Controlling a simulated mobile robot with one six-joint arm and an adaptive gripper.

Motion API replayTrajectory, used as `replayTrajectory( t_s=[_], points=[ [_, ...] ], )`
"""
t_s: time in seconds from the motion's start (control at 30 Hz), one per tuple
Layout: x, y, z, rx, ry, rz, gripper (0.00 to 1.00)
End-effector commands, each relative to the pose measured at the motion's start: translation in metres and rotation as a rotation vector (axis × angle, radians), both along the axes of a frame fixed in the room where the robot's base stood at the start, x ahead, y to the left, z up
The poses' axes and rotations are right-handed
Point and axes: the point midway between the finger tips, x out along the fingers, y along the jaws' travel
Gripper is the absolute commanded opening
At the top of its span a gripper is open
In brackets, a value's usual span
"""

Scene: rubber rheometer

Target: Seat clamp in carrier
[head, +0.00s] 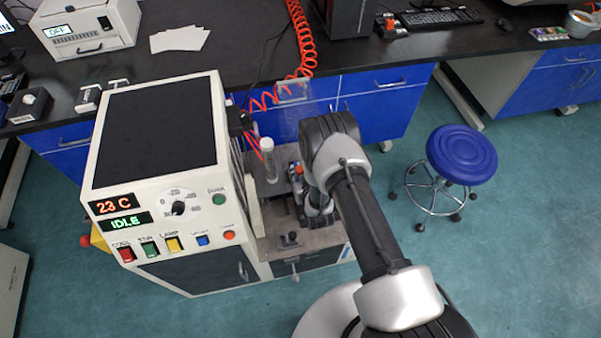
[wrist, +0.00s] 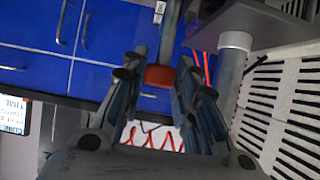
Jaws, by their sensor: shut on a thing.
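My gripper (wrist: 160,88) shows in the wrist view with its two blue-grey fingers closed in on a small orange-red piece (wrist: 160,75), which I take to be part of the clamp. A dark grey bar (wrist: 173,30) runs up from beside this piece; I cannot tell whether they are joined. In the head view a small orange spot (head: 299,169) shows beside my wrist, at the right side of the rheometer (head: 152,190). My arm hides most of the gripper there. I cannot make out the carrier for certain. A grey cylinder (wrist: 235,60) stands right of the fingers in the wrist view.
A clear upright tube (head: 268,160) stands close left of my gripper. A red coiled hose (head: 303,40) hangs behind it. A small dark fixture (head: 289,240) sits on the machine's front ledge. A slotted white panel (wrist: 280,115) is at the right in the wrist view. A blue stool (head: 461,155) stands right.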

Motion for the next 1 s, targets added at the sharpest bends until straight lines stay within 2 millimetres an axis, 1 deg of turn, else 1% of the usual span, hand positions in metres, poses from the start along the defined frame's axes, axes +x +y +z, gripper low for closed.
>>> replayTrajectory(
  t_s=[1.0],
  points=[
    [0.001, 0.0, -0.02, 0.001, -0.003, 0.0, 0.04]
  ],
)
